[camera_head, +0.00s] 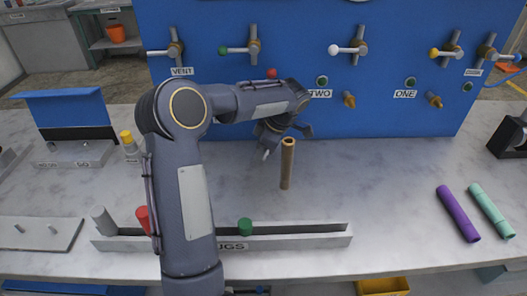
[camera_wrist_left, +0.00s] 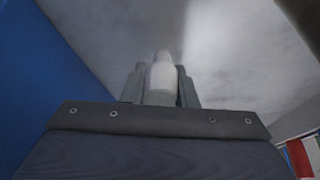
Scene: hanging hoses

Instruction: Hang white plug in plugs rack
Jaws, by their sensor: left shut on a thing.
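The white plug (camera_wrist_left: 163,76) sits between the fingers of my left gripper (camera_wrist_left: 161,88) in the left wrist view. In the head view my left gripper (camera_head: 270,145) is in front of the blue panel, above the table, shut on the white plug (camera_head: 266,154), of which only a small tip shows. The plugs rack (camera_head: 300,241) is a long grey tray at the front of the table, nearer than the gripper. It holds a green plug (camera_head: 245,226), a red plug (camera_head: 143,218) partly behind my arm, and a grey cylinder (camera_head: 104,220) at its left end. My right gripper is not in view.
A tan tube (camera_head: 288,163) stands upright just right of the gripper. The blue panel (camera_head: 380,110) with valves and nozzles rises behind. Purple (camera_head: 458,213) and mint (camera_head: 491,211) tubes lie at the right. The table between the tan tube and purple tube is clear.

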